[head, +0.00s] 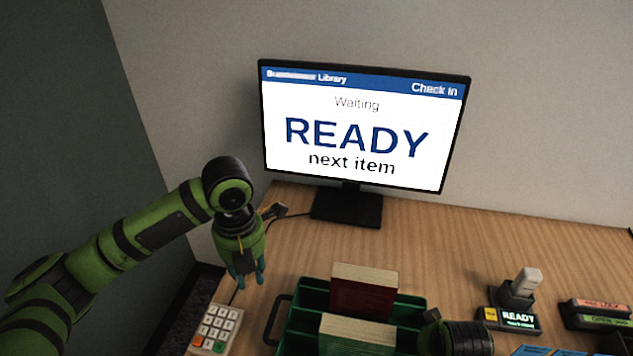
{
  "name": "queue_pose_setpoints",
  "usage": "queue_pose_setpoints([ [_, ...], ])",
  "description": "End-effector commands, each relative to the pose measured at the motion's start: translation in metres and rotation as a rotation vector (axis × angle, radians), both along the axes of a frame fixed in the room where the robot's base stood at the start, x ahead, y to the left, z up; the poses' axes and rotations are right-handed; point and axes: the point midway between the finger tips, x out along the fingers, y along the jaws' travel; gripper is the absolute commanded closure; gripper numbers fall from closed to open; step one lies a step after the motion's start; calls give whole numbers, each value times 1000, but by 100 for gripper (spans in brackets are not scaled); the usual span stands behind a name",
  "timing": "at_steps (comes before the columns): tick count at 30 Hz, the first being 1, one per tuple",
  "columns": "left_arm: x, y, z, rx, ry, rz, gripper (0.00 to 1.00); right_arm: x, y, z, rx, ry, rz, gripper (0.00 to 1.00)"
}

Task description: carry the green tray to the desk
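The green tray (311,299) is at the bottom middle of the head view, over the wooden desk (440,240); its near part is cut off by the frame. I cannot tell whether it rests on the desk. It holds a dark red book (362,297) and a green book (350,335), both upright. A dark handle (274,318) shows on its left side. My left gripper (249,281) points down beside the tray's left far corner, its teal fingers apart with nothing seen between them. A dark part of my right arm shows at the tray's right; its fingers are not visible.
A monitor (360,125) reading READY stands at the back. A keypad (215,328) lies left of the tray. A scanner in its stand (515,290) and red and green labelled blocks (598,312) are at the right. The desk between monitor and scanner is clear.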

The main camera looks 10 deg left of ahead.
Motion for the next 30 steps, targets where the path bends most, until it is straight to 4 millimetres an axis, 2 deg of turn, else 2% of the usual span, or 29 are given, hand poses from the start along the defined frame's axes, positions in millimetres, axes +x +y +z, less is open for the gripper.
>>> queue_pose_setpoints([
  [10,0,23,13,1,-1,1,74,1,0,2,0,-6,0,100],
  [20,0,26,15,0,-1,-1,74,1,0,2,0,-5,0,100],
  [21,0,26,15,0,-1,-1,74,1,0,2,0,-5,0,83],
  [22,0,26,15,0,-1,-1,74,1,0,2,0,-5,0,74],
  [30,0,26,15,0,0,0,74,0,0,1,0,-2,0,74],
])
